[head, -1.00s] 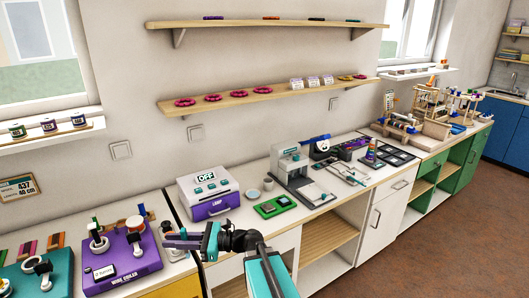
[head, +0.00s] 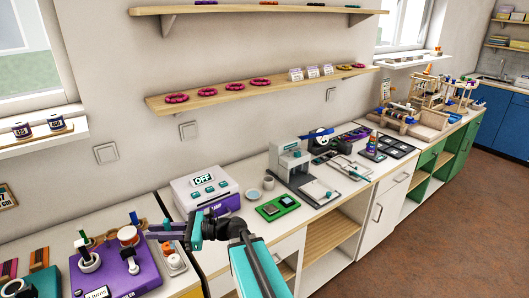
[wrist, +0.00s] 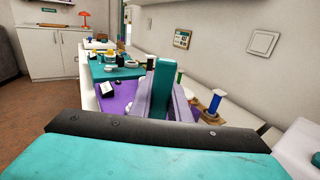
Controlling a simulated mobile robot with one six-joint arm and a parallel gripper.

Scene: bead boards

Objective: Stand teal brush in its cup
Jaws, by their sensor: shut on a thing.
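My gripper (head: 160,231) is held out over the counter, between the purple coiler machine and the box with the OFF display. In the wrist view, its two lavender fingers are shut on a teal upright piece (wrist: 160,90), which looks like the teal brush. Its bristles cannot be made out, and in the head view it is hardly visible. A small pale round cup (head: 268,182) stands on the counter right of the OFF box, with a lower pale dish (head: 252,193) beside it. I cannot tell whether either is the brush's cup.
The purple coiler machine (head: 112,272) stands at the lower left. The white and purple box (head: 205,187) is just beyond my gripper. A green tray (head: 277,207) and a grey press (head: 289,162) stand farther right. Wall shelves (head: 230,91) hang above.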

